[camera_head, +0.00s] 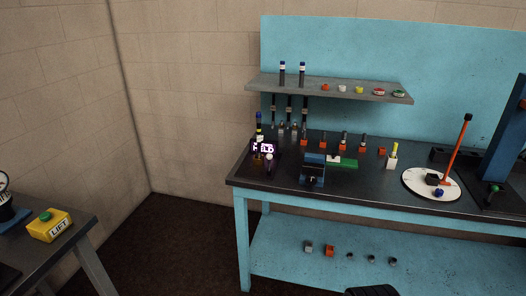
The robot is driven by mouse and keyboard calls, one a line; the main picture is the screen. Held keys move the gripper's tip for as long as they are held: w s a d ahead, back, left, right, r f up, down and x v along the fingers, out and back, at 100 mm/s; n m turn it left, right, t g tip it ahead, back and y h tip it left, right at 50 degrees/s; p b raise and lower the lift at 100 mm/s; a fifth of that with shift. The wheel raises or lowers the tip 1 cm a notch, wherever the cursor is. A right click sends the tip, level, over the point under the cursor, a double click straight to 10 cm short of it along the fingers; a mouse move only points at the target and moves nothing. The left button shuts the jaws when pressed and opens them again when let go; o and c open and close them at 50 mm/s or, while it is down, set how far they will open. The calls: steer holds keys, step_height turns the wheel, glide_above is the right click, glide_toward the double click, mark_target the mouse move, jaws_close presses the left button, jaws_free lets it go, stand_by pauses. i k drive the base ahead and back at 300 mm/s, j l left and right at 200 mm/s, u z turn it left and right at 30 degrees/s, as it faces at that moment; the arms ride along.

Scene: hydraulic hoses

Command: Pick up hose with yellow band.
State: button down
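Several dark hoses (289,108) hang in a row below the grey shelf, above the left part of the dark bench top. Their bands are too small to tell apart. A yellow upright piece (395,148) stands in a white block further right. My gripper's fingers are not in view.
The grey shelf (350,90) holds two dark cylinders and several coloured caps. A blue vise (312,169), a green block (344,163) and a round white plate (418,190) sit on the bench (370,191). Floor between is clear.

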mark_target(259, 117)
steer(key=i+j+z, duration=0.15)
steer(key=i, duration=0.4)
steer(key=i+j+z, duration=0.15)
steer(key=i+j, duration=0.3)
steer(key=i+j+z, duration=0.15)
steer(key=i+j, duration=0.2)
steer(key=i, duration=0.25)
